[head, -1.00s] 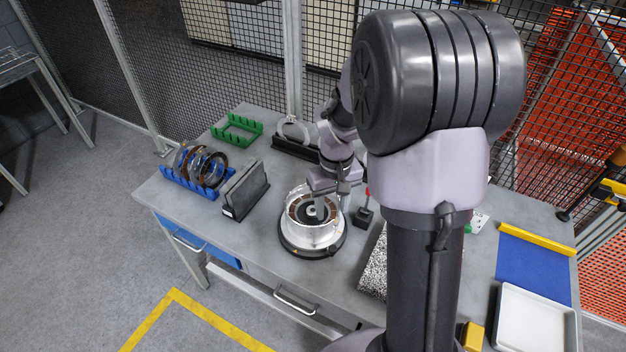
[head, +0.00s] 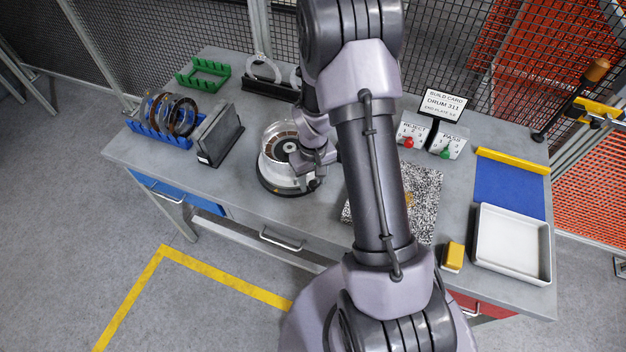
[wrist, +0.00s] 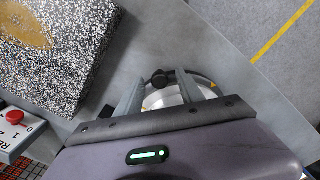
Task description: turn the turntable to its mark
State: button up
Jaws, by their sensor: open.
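The turntable (head: 288,193) is a dark round base on the grey bench, carrying a silver drum (head: 270,152) with a brown and dark ring inside. My gripper (head: 318,182) is low at the drum's right front side. In the wrist view my gripper (wrist: 162,80) is open, with its fingers apart on either side of a dark knob (wrist: 160,78). The silver drum (wrist: 165,98) shows behind, between the fingers. A small yellow spot (wrist: 213,84) is on the turntable's edge. I cannot tell whether the fingers touch the knob. My arm hides part of the turntable's right side.
A dark upright rack (head: 219,135) stands left of the turntable, with a blue rack of rings (head: 145,125) beyond. A speckled block (head: 425,185) lies to the right, below the reject box (head: 412,131). A white tray (head: 545,262) is far right. The bench front is clear.

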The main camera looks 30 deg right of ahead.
grip_shut()
dwell(1.4)
